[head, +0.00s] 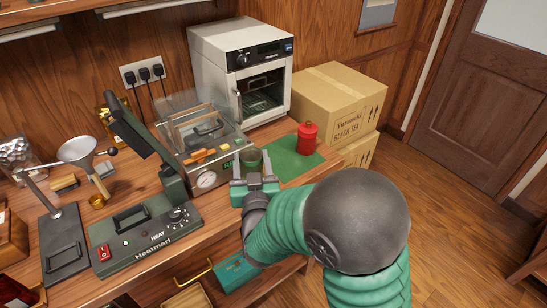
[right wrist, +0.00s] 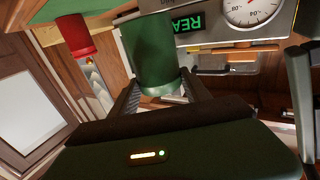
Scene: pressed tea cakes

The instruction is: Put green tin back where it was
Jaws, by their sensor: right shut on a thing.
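The green tin (head: 250,158) is between the fingers of my right gripper (head: 253,172), at the front of the bench beside the press machine. In the right wrist view the green tin (right wrist: 153,52) fills the gap between the two fingers, which are shut on it. A green mat (head: 285,167) lies to the right of the tin on the bench. A red tin (head: 307,139) stands upright on the mat's far right part; it also shows in the right wrist view (right wrist: 74,36). I cannot tell whether the green tin touches the bench. My left gripper is not in view.
A machine with a dial and clear cover (head: 213,165) stands close left of the gripper. A heat sealer (head: 145,232) is further left. A white oven (head: 240,70) stands behind, with cardboard boxes (head: 338,97) to the right. The mat's middle is clear.

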